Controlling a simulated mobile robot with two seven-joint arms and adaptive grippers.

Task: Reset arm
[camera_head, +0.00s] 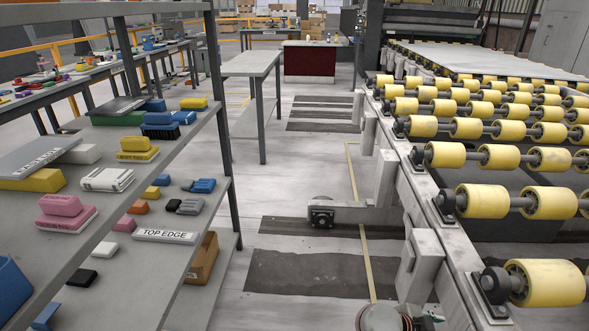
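Neither of my grippers shows in the head view. A rounded grey part with a small greenish piece beside it shows at the bottom edge, right of centre. It looks like a piece of my own arm, but its fingers are out of the picture. I cannot tell what either gripper holds.
A grey shelf rack (150,272) with coloured blocks and a "TOP EDGE" label (165,236) stands at left. A conveyor with yellow rollers (487,201) runs along the right, bearing a stone slab (490,58) farther back. Between them the floor (310,190) is mostly open. A table (250,64) stands beyond.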

